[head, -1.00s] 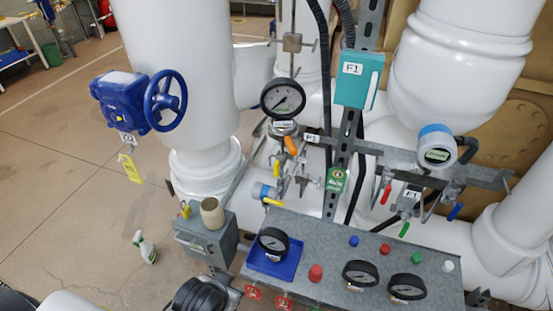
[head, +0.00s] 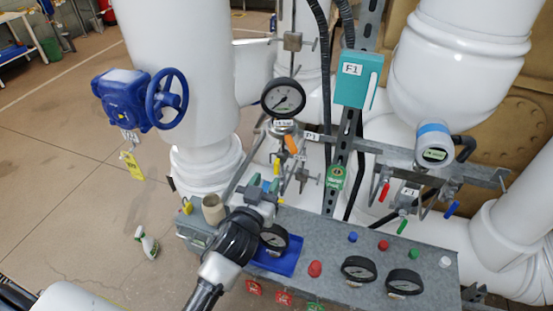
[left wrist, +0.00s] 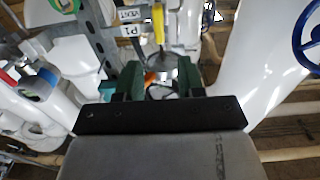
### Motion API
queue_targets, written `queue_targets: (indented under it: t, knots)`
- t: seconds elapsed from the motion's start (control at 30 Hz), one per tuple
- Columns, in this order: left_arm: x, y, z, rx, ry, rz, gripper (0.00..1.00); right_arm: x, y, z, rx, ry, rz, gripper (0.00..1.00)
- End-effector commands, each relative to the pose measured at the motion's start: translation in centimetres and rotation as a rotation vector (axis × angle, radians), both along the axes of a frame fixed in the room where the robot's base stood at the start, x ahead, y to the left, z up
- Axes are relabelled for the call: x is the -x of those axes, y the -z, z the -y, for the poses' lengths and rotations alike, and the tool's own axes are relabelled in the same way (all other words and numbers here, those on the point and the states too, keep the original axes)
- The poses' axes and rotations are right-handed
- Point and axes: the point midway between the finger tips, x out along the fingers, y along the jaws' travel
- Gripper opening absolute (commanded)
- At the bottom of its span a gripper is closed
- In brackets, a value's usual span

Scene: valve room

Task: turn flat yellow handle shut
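A small yellow handle (head: 276,167) stands upright on the thin pipework below the large round gauge in the head view. A second, flat yellow handle lower down is now mostly hidden behind my left gripper (head: 266,186). In the left wrist view, a yellow handle (left wrist: 158,25) shows beyond the fingertips, near the P1 label; I cannot tell which of the two it is. My left gripper (left wrist: 160,80) is open, its green fingers apart, with an orange lever (left wrist: 150,78) visible beyond the gap. Nothing is seen held. My right gripper is not in view.
A grey panel (head: 330,240) with gauges and coloured knobs lies below and right of the gripper. A beige cup (head: 213,209) stands close to its left. The large gauge (head: 283,98), an orange lever (head: 290,145) and white pipes crowd the space around.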

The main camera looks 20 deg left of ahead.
Motion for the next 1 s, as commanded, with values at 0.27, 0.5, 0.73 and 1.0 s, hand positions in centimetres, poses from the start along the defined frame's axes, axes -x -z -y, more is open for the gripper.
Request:
queue_targets:
  t: [0.27,0.5,0.73,1.0]
  knots:
    - [-5.4,-0.3,0.2,0.0,-0.001,0.0,0.38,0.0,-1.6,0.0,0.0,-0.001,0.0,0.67]
    - [-7.7,-0.1,0.2,0.0,-0.002,-0.001,0.38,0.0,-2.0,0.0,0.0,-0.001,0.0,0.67]
    - [-8.0,0.0,0.2,0.0,-0.001,-0.001,0.38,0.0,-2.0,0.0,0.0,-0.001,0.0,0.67]
    - [-8.0,0.0,0.2,0.0,-0.001,-0.001,0.12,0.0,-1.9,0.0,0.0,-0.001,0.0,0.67]
